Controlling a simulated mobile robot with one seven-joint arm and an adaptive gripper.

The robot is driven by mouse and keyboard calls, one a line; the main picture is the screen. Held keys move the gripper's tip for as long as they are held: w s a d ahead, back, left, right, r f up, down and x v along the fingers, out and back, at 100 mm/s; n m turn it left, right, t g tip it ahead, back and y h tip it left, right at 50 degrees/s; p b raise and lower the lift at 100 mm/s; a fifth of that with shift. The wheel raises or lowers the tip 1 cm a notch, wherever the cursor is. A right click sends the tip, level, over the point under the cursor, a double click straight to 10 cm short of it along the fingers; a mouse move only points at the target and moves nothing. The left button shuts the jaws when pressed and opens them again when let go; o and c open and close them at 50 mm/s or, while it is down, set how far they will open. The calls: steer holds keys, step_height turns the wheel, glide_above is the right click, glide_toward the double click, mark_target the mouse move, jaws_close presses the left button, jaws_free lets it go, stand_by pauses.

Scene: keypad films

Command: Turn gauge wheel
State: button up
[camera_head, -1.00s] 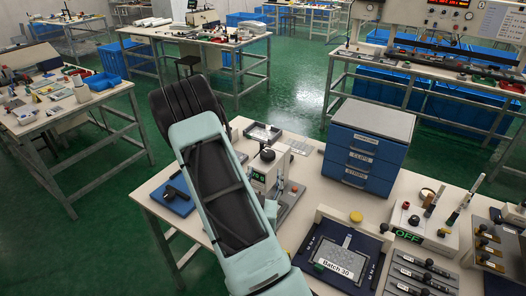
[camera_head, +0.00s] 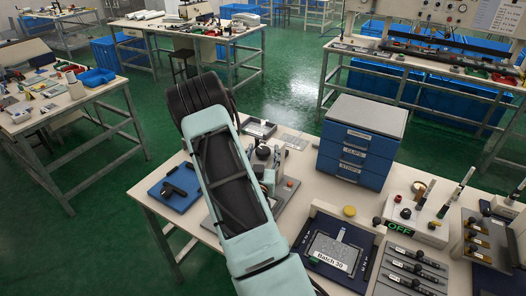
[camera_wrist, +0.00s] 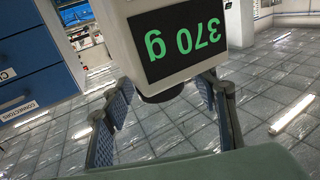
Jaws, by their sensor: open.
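In the wrist view a pale gauge housing (camera_wrist: 218,60) fills the top, with a dark display (camera_wrist: 178,42) reading "370 g" upside down. A dark round part (camera_wrist: 162,93), which may be the gauge wheel, sticks out below the display. My gripper (camera_wrist: 165,85) is open, one blue-padded finger on each side of that part. I cannot tell whether either finger touches it. In the head view my arm covers my gripper and most of the gauge; part of the gauge stand (camera_head: 270,178) shows just right of the arm.
A blue drawer cabinet (camera_head: 352,158) stands on the bench right of the gauge. A blue pad with a dark tool (camera_head: 175,190) lies left of my arm. A "Batch 30" tray (camera_head: 334,252) and a box showing "OFF" (camera_head: 418,222) sit at the front right.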

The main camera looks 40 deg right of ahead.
steer(key=shift+c, duration=0.3)
steer(key=c, duration=1.1)
steer(key=shift+o, duration=0.2)
